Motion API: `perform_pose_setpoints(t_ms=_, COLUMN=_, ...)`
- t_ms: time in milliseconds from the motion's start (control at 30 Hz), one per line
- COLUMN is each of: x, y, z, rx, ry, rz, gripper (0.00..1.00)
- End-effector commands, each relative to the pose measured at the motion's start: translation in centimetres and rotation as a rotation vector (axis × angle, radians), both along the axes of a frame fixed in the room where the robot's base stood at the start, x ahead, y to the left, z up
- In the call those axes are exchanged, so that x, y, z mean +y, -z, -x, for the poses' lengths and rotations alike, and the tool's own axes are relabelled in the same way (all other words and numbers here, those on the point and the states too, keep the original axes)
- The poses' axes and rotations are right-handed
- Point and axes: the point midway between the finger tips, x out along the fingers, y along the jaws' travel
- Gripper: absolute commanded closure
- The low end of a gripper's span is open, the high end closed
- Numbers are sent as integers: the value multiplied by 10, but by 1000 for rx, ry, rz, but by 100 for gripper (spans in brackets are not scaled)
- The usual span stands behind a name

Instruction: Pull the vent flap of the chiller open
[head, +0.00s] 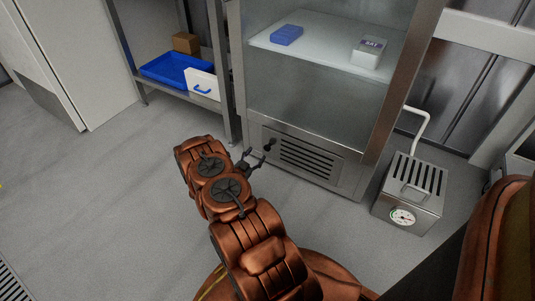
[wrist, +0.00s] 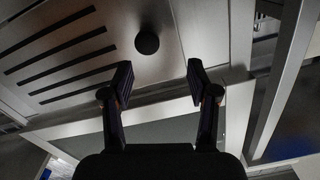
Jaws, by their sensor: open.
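The chiller (head: 315,105) is a steel cabinet with a glass front. Its vent flap (head: 308,160) is a slotted panel low on the front, with a round dark knob (head: 269,143) near its left end. The flap looks closed. In the wrist view the slotted flap (wrist: 75,50) fills the upper left, and the dark knob (wrist: 147,42) sticks out from it. My gripper (head: 254,160) is open and empty just in front of the knob in the head view. In the wrist view my gripper's fingertips (wrist: 160,72) are spread, with the knob beyond them and between their lines, apart from both.
A steel box with a gauge (head: 408,200) stands on the floor right of the chiller, with a white pipe (head: 420,125) behind. A shelf at left holds a blue tray (head: 165,72) and a brown box (head: 186,43). The grey floor (head: 100,200) at left is clear.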

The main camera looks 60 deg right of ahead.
Motion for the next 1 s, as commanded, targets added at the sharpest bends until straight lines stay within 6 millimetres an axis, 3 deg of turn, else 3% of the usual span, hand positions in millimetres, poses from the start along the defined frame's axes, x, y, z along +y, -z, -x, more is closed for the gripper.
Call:
perform_pose_setpoints(t_ms=33, x=-1, y=8, z=7, rx=6, ry=9, rz=12, gripper=41)
perform_pose_setpoints(t_ms=200, x=-6, y=11, z=15, rx=11, ry=23, rz=36, gripper=41)
perform_pose_setpoints(t_ms=700, x=-63, y=11, z=13, rx=9, ry=24, rz=36, gripper=41)
perform_pose_setpoints(t_ms=1000, x=-79, y=9, z=11, rx=10, ry=21, rz=35, gripper=41)
